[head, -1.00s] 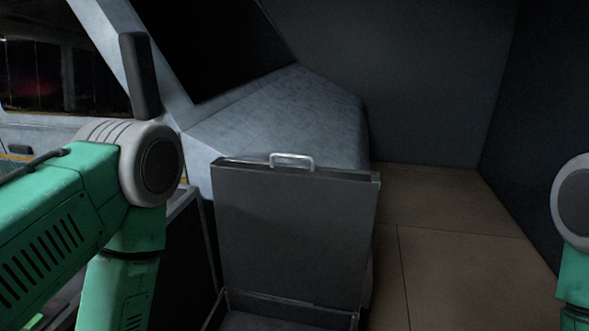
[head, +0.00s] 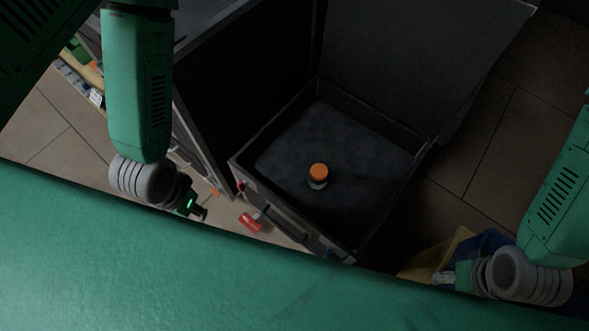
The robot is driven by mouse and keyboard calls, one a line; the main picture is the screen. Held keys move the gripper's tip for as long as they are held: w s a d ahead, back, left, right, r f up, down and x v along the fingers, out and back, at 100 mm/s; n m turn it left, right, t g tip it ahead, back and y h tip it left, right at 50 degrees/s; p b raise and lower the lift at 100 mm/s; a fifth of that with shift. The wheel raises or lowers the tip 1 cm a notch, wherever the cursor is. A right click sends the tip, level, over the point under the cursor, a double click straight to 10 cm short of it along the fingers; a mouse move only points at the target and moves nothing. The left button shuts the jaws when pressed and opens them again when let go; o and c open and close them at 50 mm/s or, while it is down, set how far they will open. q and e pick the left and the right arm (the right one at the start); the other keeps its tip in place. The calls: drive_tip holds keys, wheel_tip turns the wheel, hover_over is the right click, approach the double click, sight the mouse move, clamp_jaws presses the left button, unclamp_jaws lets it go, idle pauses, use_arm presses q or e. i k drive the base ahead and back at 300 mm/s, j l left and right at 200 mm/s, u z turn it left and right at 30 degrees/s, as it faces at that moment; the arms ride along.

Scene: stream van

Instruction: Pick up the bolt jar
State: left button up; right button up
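A small jar with an orange lid (head: 318,172), which looks like the bolt jar, stands upright in an open dark case (head: 392,212). It is on the dark lining, right of the middle of the view. My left gripper (head: 201,212) is outside the case, left of it and apart from the jar. My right gripper (head: 443,278) is beyond the case's right side, low in the view and also apart from the jar. Both grippers are small, dark and partly cut off by my green body, so their finger opening does not show.
The case has raised walls and a tall open lid (head: 400,60) behind. A dark panel (head: 245,85) rises left of it. A red object (head: 251,222) lies by the front left edge. Yellow (head: 435,255) and blue (head: 487,243) containers are near my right gripper. Tiled floor shows at right.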

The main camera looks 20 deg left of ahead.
sight(315, 185)
drive_tip(key=u, duration=0.25)
drive_tip(key=k+j+z, duration=0.15)
drive_tip(key=j, duration=0.85)
drive_tip(key=j+u, duration=0.2)
drive_tip(key=j, duration=0.25)
